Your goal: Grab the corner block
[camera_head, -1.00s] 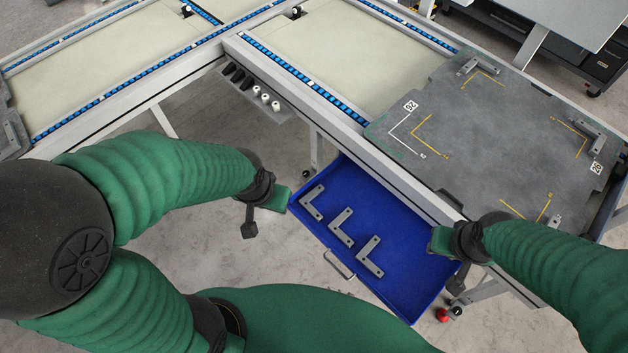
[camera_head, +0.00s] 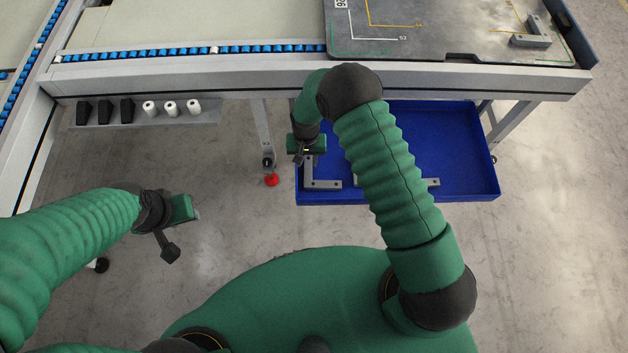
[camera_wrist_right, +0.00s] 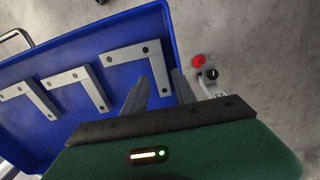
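Grey L-shaped corner blocks lie in a blue tray (camera_head: 460,150). The leftmost block (camera_head: 325,184) is partly covered by my right gripper (camera_head: 304,152); my right arm hides much of the others, and an end of the rightmost block (camera_head: 433,182) shows. Two more blocks lie further left. My left gripper (camera_head: 180,212) hangs over bare floor; its fingers cannot be made out.
A grey plate (camera_head: 440,35) on the table above the tray carries another corner block (camera_head: 532,38). The table's metal edge (camera_head: 230,80) runs behind the tray. A small holder (camera_head: 140,112) with black and white pieces hangs left. A red foot (camera_head: 271,180) is beside the tray.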

